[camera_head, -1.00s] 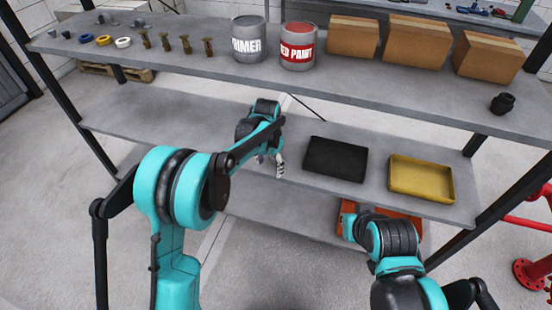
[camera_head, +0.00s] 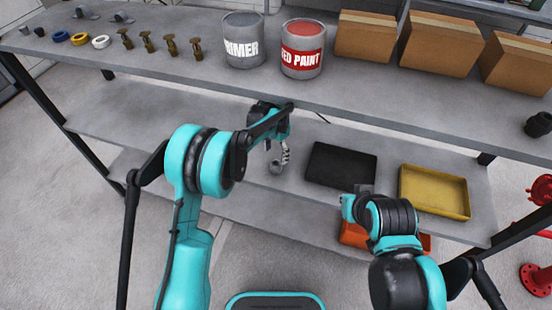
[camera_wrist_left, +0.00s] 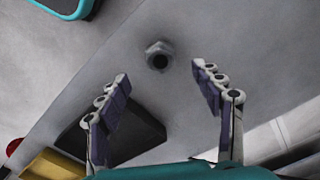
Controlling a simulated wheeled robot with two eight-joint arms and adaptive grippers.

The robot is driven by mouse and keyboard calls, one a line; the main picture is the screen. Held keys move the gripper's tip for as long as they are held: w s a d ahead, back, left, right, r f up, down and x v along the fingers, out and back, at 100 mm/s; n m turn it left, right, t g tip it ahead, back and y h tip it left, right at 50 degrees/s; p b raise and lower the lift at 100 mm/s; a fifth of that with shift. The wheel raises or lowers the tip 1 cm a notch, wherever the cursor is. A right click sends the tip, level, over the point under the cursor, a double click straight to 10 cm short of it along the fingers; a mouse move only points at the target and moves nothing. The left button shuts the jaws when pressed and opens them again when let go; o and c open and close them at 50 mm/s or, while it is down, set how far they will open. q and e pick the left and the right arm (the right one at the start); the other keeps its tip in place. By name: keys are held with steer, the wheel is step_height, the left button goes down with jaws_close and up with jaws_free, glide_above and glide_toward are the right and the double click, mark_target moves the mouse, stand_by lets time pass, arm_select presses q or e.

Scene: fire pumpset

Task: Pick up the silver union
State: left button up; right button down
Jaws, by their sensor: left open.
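The silver union (camera_wrist_left: 159,55), a small grey hex fitting with a dark round hole, sits on the grey middle shelf in the left wrist view. My left gripper (camera_wrist_left: 160,75) is open and empty. Its two fingers point toward the union, which shows between and just beyond the fingertips, apart from both. In the head view my left gripper (camera_head: 280,160) is low over the middle shelf, left of the black tray; the union is hard to tell from the fingers there. My right gripper (camera_head: 352,203) is near the shelf's front edge, its fingers not clear.
The black tray (camera_head: 341,165) and yellow tray (camera_head: 435,191) stand right of the left gripper. An orange tray (camera_head: 353,236) is lower down. The upper shelf (camera_head: 180,76) holds paint cans, boxes and small fittings and overhangs behind the left gripper. The middle shelf's left part is clear.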

mark_target(276, 163)
arm_select(q)
steer(key=shift+w+f, duration=0.1)
steer(key=shift+f, duration=0.25)
step_height(276, 163, down, 2)
steer(key=shift+f+b, duration=0.2)
steer(key=shift+b, duration=0.4)
step_height(276, 163, down, 5)
steer(key=shift+r+b, duration=0.2)
steer(key=shift+b, duration=0.6)
steer(key=shift+c, duration=1)
jaws_close()
